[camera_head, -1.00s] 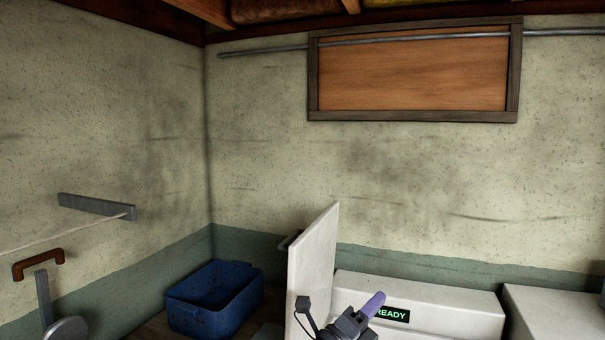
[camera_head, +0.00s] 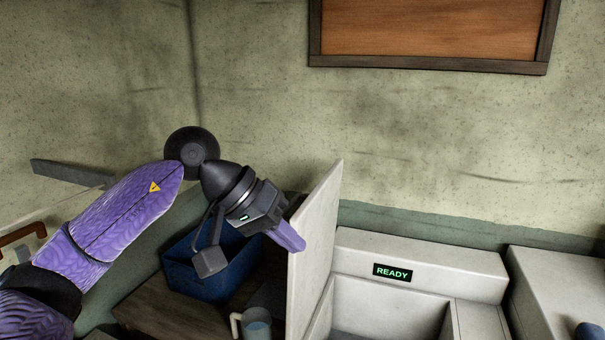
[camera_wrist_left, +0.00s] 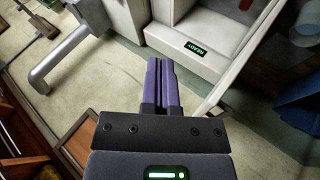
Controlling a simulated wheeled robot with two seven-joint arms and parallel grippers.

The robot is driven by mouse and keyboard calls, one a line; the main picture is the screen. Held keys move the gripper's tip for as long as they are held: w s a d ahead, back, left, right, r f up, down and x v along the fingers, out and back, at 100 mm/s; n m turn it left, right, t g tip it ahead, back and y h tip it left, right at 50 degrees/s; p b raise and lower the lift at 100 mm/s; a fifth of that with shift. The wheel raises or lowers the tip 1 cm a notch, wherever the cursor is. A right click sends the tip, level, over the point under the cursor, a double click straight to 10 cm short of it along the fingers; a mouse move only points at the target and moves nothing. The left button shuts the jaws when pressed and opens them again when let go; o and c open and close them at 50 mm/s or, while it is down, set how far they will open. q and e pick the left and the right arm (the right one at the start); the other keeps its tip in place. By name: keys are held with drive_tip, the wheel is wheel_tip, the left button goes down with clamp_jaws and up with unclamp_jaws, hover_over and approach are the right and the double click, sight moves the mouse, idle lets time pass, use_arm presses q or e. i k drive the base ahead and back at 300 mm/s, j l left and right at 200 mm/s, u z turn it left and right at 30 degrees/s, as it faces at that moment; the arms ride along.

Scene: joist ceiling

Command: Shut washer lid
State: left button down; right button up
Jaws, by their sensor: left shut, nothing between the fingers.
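The white washer (camera_head: 405,256) stands at the lower right of the head view, with a green READY display that also shows in the left wrist view (camera_wrist_left: 183,46). Its lid (camera_head: 318,232) stands upright, open, at the washer's left side, seen nearly edge-on. My left gripper (camera_head: 290,238) comes in from the left with its purple fingers shut and empty. The fingertips overlap the lid's left edge in the head view; I cannot tell whether they touch it. The shut fingers also show in the left wrist view (camera_wrist_left: 161,62). My right gripper is not in view.
A blue bin (camera_head: 180,272) and a mug (camera_head: 256,326) stand on a wooden surface (camera_head: 150,308) left of the lid. Another white unit (camera_head: 560,285) stands right of the washer. A grey wall bracket (camera_head: 70,173) is at the far left.

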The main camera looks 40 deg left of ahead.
sight(315, 221)
drive_tip(key=i+j, duration=0.85)
drive_tip(key=j, duration=0.25)
